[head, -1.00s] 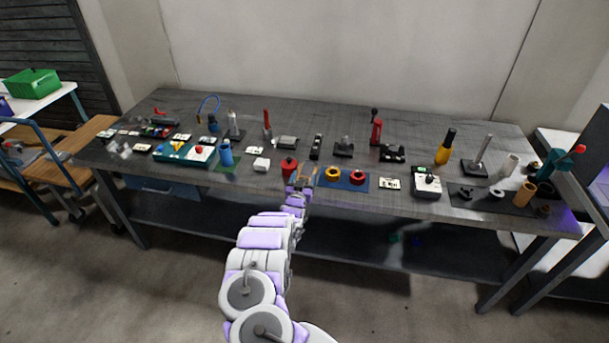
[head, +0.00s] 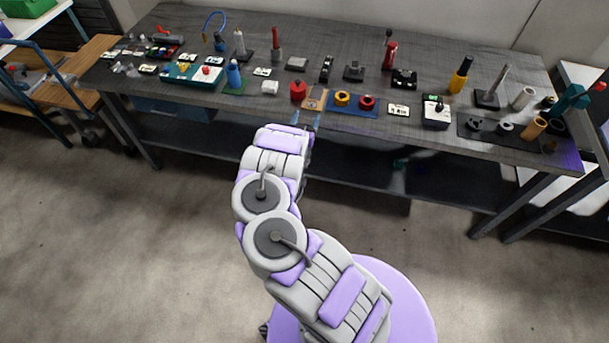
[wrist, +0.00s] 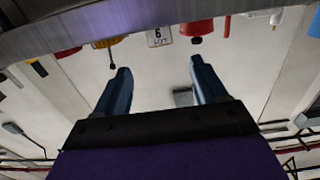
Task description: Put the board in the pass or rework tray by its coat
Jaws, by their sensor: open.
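My gripper (head: 306,120) is open and empty at the bench's front edge in the head view. Its two blue fingers stand apart in the wrist view (wrist: 162,88), with nothing between them. A small flat tan piece (head: 314,98) lies on the bench just beyond the fingertips; I cannot tell if it is the board. Its coat cannot be made out. I cannot tell which things are the pass and rework trays. A blue mat (head: 353,111) with a yellow ring (head: 342,98) and a red ring (head: 367,102) lies right of the tan piece.
A red container (head: 298,90) stands left of the tan piece. A white labelled card (head: 399,109) and a white device (head: 436,115) sit right of the mat. A teal tray (head: 176,79) is at left. Tools and stands crowd the bench; the floor in front is clear.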

